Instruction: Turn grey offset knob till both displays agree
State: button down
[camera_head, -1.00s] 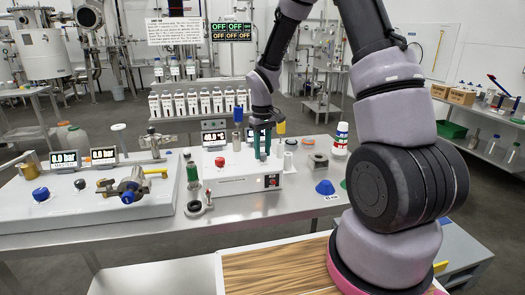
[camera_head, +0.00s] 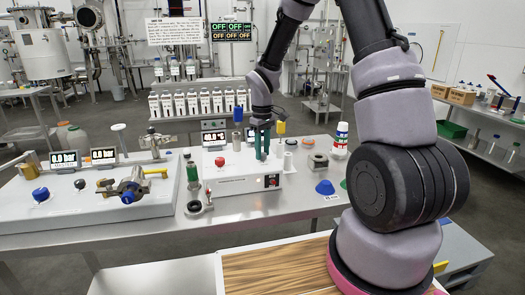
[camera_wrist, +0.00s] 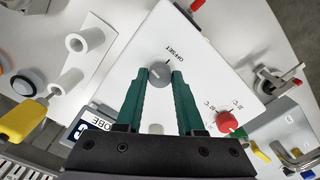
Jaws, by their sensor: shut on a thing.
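The grey offset knob (camera_wrist: 157,71) sits on the white sloped panel beside the word OFFSET. My gripper (camera_wrist: 162,74) is shut on the knob, one green finger on each side. In the head view my gripper (camera_head: 261,157) reaches down onto the white control box (camera_head: 235,183), and its fingers hide the knob. In the wrist view a label ending in OBE (camera_wrist: 88,143) is partly hidden by my gripper.
A red knob (camera_wrist: 227,122) with temperature marks is on the same panel, right of my fingers. White cylinders (camera_wrist: 85,41) stand to the left. Bottles line the back shelf.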

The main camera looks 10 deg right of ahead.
aim_at(263, 154)
jog(key=c, duration=0.5)
grip_release()
jog(key=shift+r, duration=0.1)
notch_tip(263, 154, up, 11)
jog(key=shift+f, duration=0.15)
jog(key=s+d+r+m+t, duration=0.2)
jog(key=s+r+m, duration=0.1)
jog(key=s+r, duration=0.3)
jog(key=s+d+r+m+t+y, duration=0.1)
jog(key=s+d+r+m+t, duration=0.1)
jog(key=s+r+m, duration=0.2)
jog(key=s+d+r+m+t+y, duration=0.1)
jog(key=s+d+r+m+t, duration=0.1)
jog(key=s+r, duration=0.7)
jog(key=shift+s+d+r+m+t, duration=0.15)
jog(key=shift+s+m+t, duration=0.3)
jog(key=shift+s, duration=0.6)
jog(key=shift+s+d+r+m+t, duration=0.15)
jog(key=shift+s+m, duration=0.5)
jog(key=shift+s, duration=0.35)
